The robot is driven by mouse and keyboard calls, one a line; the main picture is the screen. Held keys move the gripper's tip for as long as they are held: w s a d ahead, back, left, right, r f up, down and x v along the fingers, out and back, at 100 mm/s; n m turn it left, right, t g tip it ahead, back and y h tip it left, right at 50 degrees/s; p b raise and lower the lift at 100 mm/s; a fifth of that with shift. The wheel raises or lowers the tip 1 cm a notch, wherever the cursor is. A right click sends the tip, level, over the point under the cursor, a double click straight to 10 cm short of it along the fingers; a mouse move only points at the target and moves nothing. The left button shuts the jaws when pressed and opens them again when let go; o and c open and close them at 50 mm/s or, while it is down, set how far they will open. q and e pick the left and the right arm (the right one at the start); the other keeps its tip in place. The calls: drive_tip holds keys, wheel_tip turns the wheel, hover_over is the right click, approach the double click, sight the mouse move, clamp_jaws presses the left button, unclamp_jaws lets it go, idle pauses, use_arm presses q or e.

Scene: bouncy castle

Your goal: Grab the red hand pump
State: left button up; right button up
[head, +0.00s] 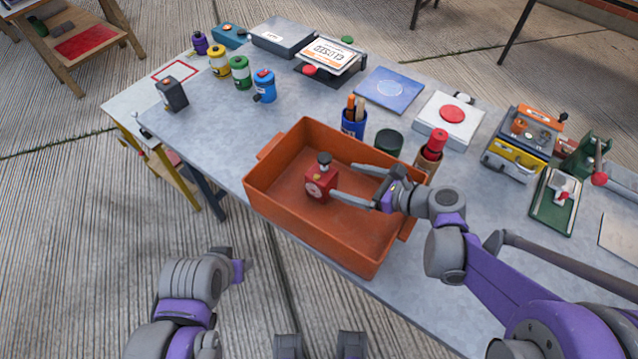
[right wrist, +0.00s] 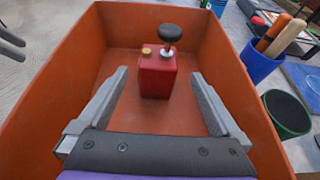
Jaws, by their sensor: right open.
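The red hand pump (head: 321,183) is a small red box with a black knob on top. It stands upright inside the orange bin (head: 290,240). In the right wrist view the pump (right wrist: 157,75) is straight ahead, between the lines of my two fingers. My right gripper (head: 345,181) is open and empty, reaching over the bin from the right, its fingertips close to the pump. I cannot tell whether they touch it. My left arm is low at the left, off the table; its fingers do not show clearly.
The bin walls (right wrist: 50,85) surround the pump. Beyond the bin stand a blue pen cup (head: 354,124), a dark green jar (head: 389,142) and a red-capped bottle (head: 434,143). Several coloured bottles stand at the table's far left. The grey tabletop (head: 215,135) left of the bin is clear.

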sight(327, 175)
drive_tip(key=x, duration=0.3)
drive_tip(key=shift+s+r, duration=0.1)
drive_tip(key=shift+x, duration=3.1)
drive_tip(key=shift+s, duration=0.1)
clamp_jaws()
